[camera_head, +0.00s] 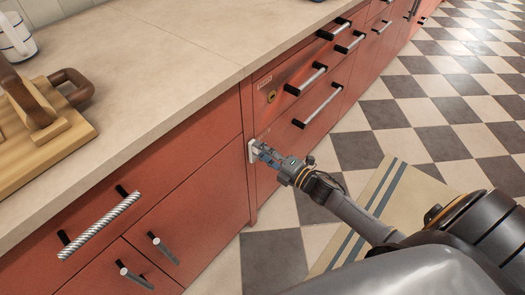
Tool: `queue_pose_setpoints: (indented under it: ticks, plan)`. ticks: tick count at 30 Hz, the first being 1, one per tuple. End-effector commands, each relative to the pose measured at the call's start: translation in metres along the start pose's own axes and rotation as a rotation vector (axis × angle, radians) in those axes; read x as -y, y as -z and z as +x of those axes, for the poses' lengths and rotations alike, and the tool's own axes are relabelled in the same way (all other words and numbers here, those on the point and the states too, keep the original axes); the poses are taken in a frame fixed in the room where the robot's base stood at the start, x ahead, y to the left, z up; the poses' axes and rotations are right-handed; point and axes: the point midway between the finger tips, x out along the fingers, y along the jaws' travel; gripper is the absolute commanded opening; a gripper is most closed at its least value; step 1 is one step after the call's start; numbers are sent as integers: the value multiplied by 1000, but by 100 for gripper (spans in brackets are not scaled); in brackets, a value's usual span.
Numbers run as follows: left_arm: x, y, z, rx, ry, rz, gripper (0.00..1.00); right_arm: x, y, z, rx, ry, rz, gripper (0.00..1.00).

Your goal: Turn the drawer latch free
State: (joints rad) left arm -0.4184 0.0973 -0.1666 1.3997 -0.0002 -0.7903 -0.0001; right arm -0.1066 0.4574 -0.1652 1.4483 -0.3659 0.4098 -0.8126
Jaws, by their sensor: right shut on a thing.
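A small pale drawer latch (251,152) sits on the red cabinet front, at the left edge of a drawer column. My right gripper (260,150) reaches it from the lower right and is shut on it. The fingers cover part of the latch, so how far it is turned cannot be told. The drawer front (289,142) beside it appears flush with the cabinet. My left gripper is not in view.
The pale countertop (150,55) runs above the drawers, with a wooden board (55,143) at the left. Bar handles (323,103) stick out from the fronts. A striped mat (385,195) lies on the checkered floor, which is open to the right.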

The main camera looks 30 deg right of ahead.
Motion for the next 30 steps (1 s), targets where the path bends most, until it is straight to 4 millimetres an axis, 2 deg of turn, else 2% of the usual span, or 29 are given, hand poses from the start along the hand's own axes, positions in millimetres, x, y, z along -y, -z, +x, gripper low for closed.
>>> queue_pose_setpoints:
  ticks: [2,3,5,6,17,20,30]
  plan:
    - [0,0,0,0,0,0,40,2,2,0,-4,3,-7,0]
    - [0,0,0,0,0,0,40,2,2,0,-4,3,-8,38]
    - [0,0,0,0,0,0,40,2,2,0,-4,3,-7,50]
    - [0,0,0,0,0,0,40,1,2,0,-4,3,-6,53]
    - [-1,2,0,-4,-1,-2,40,1,1,-5,-2,2,-3,53]
    - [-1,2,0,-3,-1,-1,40,2,1,-18,-3,4,-2,53]
    - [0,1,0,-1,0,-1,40,2,1,-89,-2,6,-3,53]
